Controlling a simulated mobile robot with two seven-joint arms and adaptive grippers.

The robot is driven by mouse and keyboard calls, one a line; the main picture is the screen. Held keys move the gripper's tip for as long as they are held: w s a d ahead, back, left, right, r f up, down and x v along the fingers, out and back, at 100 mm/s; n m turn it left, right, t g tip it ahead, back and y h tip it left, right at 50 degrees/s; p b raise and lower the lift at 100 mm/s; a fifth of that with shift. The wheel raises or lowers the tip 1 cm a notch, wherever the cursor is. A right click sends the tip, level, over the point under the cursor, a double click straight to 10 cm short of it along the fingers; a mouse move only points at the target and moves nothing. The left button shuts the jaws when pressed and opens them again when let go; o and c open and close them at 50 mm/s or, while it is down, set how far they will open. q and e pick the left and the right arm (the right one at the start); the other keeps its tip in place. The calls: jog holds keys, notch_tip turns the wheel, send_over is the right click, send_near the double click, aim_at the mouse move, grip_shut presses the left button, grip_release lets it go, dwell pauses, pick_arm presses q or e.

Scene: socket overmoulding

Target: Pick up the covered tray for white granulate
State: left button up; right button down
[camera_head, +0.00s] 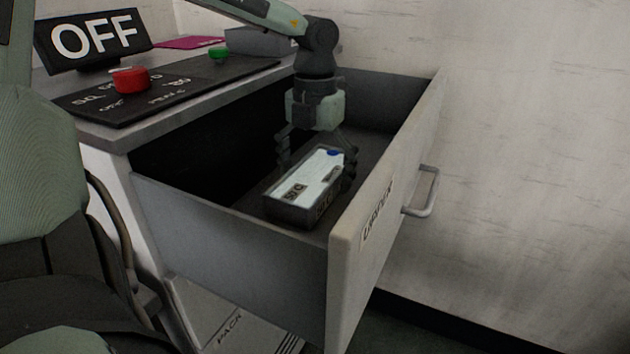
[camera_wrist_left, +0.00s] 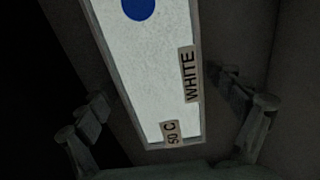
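The covered tray (camera_head: 298,200) is a dark box with a pale lid, lying in the open drawer. Its lid has a blue dot and labels. In the left wrist view the tray (camera_wrist_left: 155,70) shows labels reading "WHITE" and "50 C". My left gripper (camera_head: 315,162) points down into the drawer at the far end of the tray. Its fingers stand apart on either side of the tray, and in the left wrist view (camera_wrist_left: 172,125) a gap shows between each finger and the tray. My right gripper is not in view.
The open drawer (camera_head: 232,240) has walls around the tray and a handle (camera_head: 424,192) on its front. On the counter above are an "OFF" sign (camera_head: 97,38), a red button (camera_head: 131,80) and a green button (camera_head: 218,53). A wall stands close at the right.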

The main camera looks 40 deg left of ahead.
pick_arm(q)
jog(key=c, duration=1.4)
jog(key=shift+r, duration=0.2)
jog(key=shift+c, duration=0.2)
